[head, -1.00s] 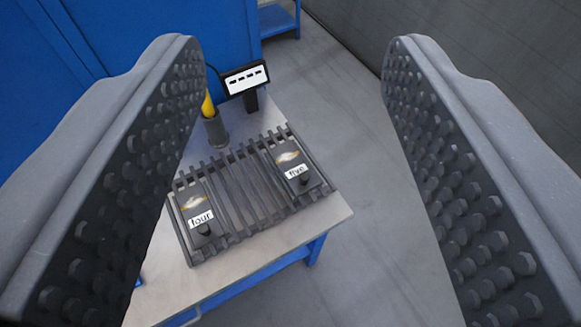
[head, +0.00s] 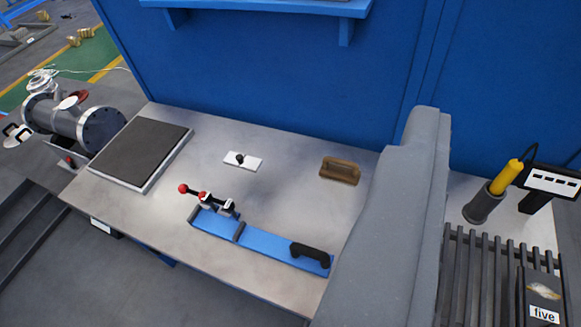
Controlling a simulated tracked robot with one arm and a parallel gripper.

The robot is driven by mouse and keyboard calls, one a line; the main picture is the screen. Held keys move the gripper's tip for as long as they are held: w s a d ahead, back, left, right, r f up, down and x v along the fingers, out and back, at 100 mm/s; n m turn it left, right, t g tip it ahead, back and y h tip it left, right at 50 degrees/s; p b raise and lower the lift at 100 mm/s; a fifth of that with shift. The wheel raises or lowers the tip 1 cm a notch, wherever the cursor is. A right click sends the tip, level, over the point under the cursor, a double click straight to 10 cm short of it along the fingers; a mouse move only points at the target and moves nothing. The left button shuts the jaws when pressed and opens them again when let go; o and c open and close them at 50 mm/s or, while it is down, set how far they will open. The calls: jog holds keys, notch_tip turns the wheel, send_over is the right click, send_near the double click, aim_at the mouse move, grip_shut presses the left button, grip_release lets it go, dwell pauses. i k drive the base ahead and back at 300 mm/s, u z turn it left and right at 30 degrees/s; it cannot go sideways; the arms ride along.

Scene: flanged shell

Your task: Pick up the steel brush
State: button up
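The steel brush (head: 340,171), a small brown block that looks wooden, lies on the grey worktop near the blue back wall. Its bristles cannot be made out. The other finger is out of view.
The worktop (head: 290,155) also holds a dark square plate (head: 140,152), a white switch plate (head: 242,160) and a blue fixture with a black handle (head: 265,245). A slotted rack (head: 480,270), a yellow-handled tool (head: 507,176) and a flanged shell (head: 75,122) flank it.

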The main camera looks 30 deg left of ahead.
aim_at(334, 172)
jog(key=u, duration=0.4)
jog(key=k, duration=0.35)
jog(key=z, duration=0.7)
jog(key=i, duration=0.8)
jog(key=u, duration=0.45)
jog(key=i, duration=0.65)
jog(key=u, duration=0.05)
